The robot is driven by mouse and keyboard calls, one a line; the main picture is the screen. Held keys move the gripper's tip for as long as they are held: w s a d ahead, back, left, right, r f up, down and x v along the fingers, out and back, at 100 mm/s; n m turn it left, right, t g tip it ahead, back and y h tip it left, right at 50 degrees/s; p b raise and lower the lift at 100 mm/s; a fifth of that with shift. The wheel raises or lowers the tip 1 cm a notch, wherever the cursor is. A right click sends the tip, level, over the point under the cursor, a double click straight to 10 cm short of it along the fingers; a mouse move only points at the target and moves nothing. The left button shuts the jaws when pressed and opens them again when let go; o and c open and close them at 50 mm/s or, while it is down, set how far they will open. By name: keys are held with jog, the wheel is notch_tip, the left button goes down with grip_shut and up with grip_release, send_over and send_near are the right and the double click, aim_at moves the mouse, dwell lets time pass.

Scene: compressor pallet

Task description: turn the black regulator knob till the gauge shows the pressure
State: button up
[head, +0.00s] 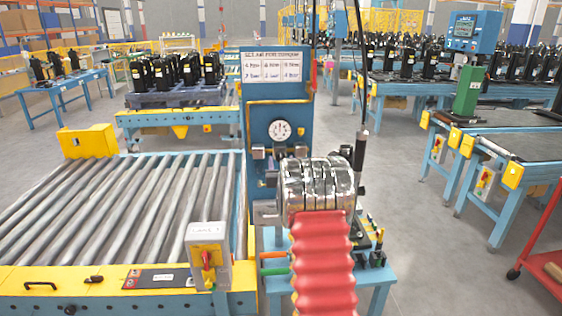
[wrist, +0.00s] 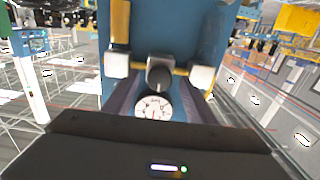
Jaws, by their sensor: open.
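The round white pressure gauge (head: 280,131) is on the blue panel (head: 258,107) in the head view. The gauge (wrist: 153,107) also shows in the wrist view, upside down; its reading is too small to tell. The black regulator knob (wrist: 159,73) sits between two pale fittings in the wrist view, on the gauge's far side. My gripper (wrist: 162,88) is open and empty, its two dark fingers spread to either side of the gauge and pointing toward the knob. I cannot tell how close they are to the knob. In the head view my arm hides the knob and gripper.
A sign (head: 272,67) with small text is at the panel's top. A roller conveyor (head: 120,205) lies to the left, with a grey switch box (head: 208,255) at its near corner. A dark hanging cable tool (head: 360,150) is just right of my arm. Open floor lies farther right.

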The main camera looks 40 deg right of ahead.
jog(key=shift+x, duration=0.95)
jog(key=c, duration=1)
jog(key=shift+c, duration=0.2)
